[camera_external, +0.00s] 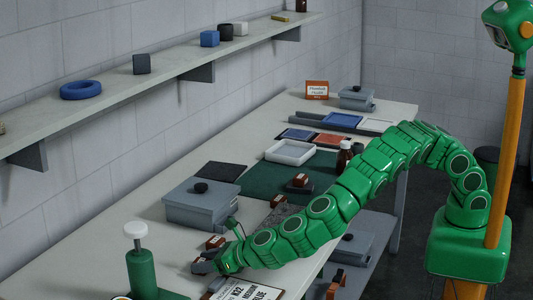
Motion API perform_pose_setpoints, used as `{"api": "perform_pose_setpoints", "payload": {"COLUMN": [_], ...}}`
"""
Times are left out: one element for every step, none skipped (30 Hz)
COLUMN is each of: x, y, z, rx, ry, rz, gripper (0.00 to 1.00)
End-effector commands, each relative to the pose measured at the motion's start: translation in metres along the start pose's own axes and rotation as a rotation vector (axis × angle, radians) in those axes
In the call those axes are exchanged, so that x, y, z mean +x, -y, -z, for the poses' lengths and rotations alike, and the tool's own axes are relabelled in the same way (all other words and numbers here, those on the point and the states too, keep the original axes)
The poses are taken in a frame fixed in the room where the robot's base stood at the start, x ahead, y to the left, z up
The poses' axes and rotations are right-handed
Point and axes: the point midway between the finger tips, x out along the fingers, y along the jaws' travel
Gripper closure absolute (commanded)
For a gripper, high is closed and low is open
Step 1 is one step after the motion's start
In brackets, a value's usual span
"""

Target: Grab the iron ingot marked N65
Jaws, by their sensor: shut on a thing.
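My green segmented arm reaches left across the table, and my gripper (207,263) is low over the near part of the table. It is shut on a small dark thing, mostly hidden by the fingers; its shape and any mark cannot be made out. A small brown block (215,242) with a pale patch sits just behind the gripper. Similar brown pieces, (278,201) and one on a dark base (300,181), stand farther back. No N65 mark is readable anywhere.
A grey lidded box (203,207) stands behind my gripper. A green post with a white knob (137,230) is at the left, and a printed sign (245,291) lies in front. A white tray (290,152) and brown bottle (344,156) are farther back. A wall shelf (110,88) holds several objects.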

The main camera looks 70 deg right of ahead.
Motion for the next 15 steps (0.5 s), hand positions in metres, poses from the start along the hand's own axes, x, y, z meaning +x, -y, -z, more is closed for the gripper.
{"api": "perform_pose_setpoints", "payload": {"x": [0.000,0.000,0.000,0.000,0.000,0.000,-0.001,-0.001,-0.001,-0.002,-0.003,-0.004,-0.005,-0.006,-0.009], "y": [0.000,0.000,0.000,0.000,0.000,0.000,0.000,-0.001,-0.001,-0.001,-0.001,-0.001,-0.001,-0.001,-0.002], "z": [0.000,0.000,0.000,0.000,0.000,0.000,-0.001,-0.001,-0.002,-0.004,-0.005,-0.009,-0.011,-0.015,-0.020], "rx": [0.000,-0.001,0.000,-0.001,0.000,0.000,0.000,0.000,0.000,0.000,0.000,0.000,0.001,0.001,0.001], "ry": [0.001,0.001,0.001,0.001,0.001,0.000,0.001,0.001,0.001,0.001,0.001,0.002,0.002,0.003,0.004], "rz": [-0.001,-0.001,-0.001,-0.001,-0.001,-0.001,-0.001,-0.001,-0.001,-0.001,-0.001,-0.001,-0.002,-0.002,-0.003], "gripper": [0.92,0.92,0.92,0.92,0.92,0.92,0.92,0.92,0.92,0.92,0.92,0.92,0.92,0.92,0.92]}}
